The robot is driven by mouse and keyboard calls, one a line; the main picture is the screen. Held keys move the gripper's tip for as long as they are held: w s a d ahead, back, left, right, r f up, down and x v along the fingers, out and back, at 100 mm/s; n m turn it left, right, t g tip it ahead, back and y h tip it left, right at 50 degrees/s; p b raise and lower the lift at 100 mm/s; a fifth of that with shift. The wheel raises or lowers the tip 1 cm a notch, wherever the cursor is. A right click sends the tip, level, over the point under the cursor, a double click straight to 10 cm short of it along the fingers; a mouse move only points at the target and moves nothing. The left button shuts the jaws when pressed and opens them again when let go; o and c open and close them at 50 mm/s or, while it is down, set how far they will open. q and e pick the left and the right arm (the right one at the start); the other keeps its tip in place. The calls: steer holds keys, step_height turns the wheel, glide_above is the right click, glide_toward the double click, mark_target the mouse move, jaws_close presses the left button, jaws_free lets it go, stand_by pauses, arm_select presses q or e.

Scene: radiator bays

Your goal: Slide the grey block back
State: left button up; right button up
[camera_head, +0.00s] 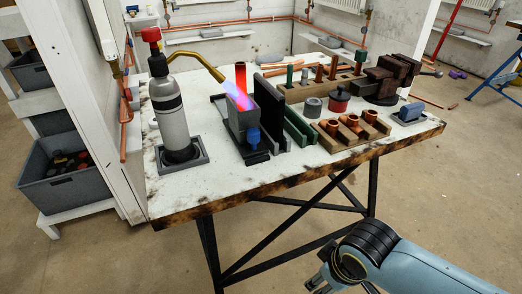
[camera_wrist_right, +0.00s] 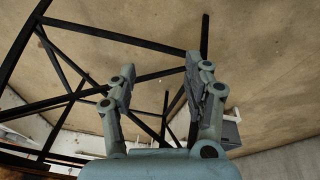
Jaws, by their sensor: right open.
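A grey block (camera_head: 242,121) stands on a dark base (camera_head: 256,157) on the workbench, with a blue knob (camera_head: 253,137) at its front. The torch flame (camera_head: 238,95) plays across its top, and a glowing red upright piece (camera_head: 240,76) stands just behind it. My right gripper (camera_head: 318,283) is low in front of the bench, below the tabletop and well apart from the block. In the right wrist view its two fingers (camera_wrist_right: 160,70) are spread with nothing between them. My left gripper is not in view.
A gas torch (camera_head: 172,115) stands in a grey holder left of the block, its nozzle pointing at it. Dark and green plates (camera_head: 298,126) stand close on the right. A wooden fitting rack (camera_head: 352,130) and a vice (camera_head: 385,80) lie further right. The front left bench top is clear.

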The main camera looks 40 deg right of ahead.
steer(key=w+r+t, duration=0.1)
steer(key=w+r, duration=0.1)
steer(key=r, duration=0.6)
steer(key=w+r+t, duration=0.2)
steer(key=w+r, duration=0.1)
steer(key=r, duration=0.4)
steer(key=m+t, duration=0.2)
steer(key=t, duration=0.6)
glide_toward(257, 135)
steer(key=x, duration=1)
steer(key=shift+w+f, duration=0.1)
steer(key=shift+w, duration=0.1)
jaws_close()
